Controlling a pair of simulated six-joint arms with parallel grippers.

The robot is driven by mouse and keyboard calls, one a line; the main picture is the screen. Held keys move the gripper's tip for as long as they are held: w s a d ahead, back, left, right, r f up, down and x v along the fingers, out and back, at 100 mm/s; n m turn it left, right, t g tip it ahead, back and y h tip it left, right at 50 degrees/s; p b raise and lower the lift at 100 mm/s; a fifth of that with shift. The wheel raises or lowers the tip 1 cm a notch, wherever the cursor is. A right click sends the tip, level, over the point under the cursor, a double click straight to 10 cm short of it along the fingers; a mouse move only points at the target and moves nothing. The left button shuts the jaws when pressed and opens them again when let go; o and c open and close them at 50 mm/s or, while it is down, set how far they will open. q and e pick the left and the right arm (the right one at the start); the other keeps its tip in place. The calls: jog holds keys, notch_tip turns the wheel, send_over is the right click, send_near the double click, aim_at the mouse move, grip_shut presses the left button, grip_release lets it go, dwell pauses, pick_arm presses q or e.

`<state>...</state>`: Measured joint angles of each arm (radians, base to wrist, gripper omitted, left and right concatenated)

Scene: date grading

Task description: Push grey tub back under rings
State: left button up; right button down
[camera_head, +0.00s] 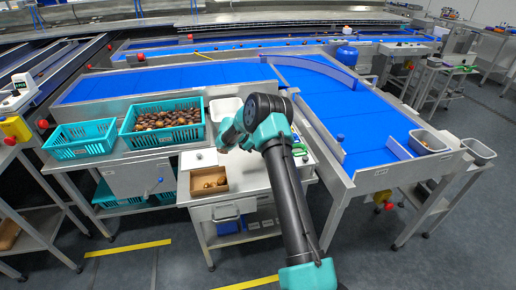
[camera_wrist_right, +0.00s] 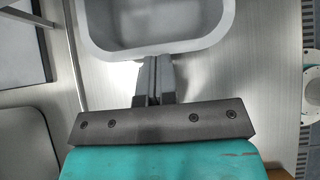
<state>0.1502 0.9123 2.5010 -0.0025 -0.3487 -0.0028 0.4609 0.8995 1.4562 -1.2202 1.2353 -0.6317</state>
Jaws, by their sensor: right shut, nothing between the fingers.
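A pale grey tub (camera_head: 226,106) stands on the steel worktop beside the teal crate of dates. In the right wrist view the tub (camera_wrist_right: 160,50) fills the top middle, and its rounded near rim faces me. My right gripper (camera_wrist_right: 156,62) is shut and empty, with its fingertips right at the near wall of the tub; I cannot tell whether they touch. In the head view my right arm (camera_head: 284,190) reaches over the worktop and its wrist hides part of the area in front of the tub. I cannot make out the rings. My left gripper is not in view.
Left of the tub are a teal crate of dates (camera_head: 163,124) and another teal crate (camera_head: 80,141). A white pad (camera_head: 199,158) and a brown box with a few dates (camera_head: 209,182) lie near the front. The blue conveyor (camera_head: 345,115) runs behind and right.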

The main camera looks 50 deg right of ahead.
jog(key=shift+w+a, duration=0.4)
jog(key=shift+a, duration=0.15)
jog(key=shift+w+a, duration=0.7)
jog(key=shift+a, duration=0.35)
jog(key=v, duration=1)
jog(key=shift+a, duration=0.1)
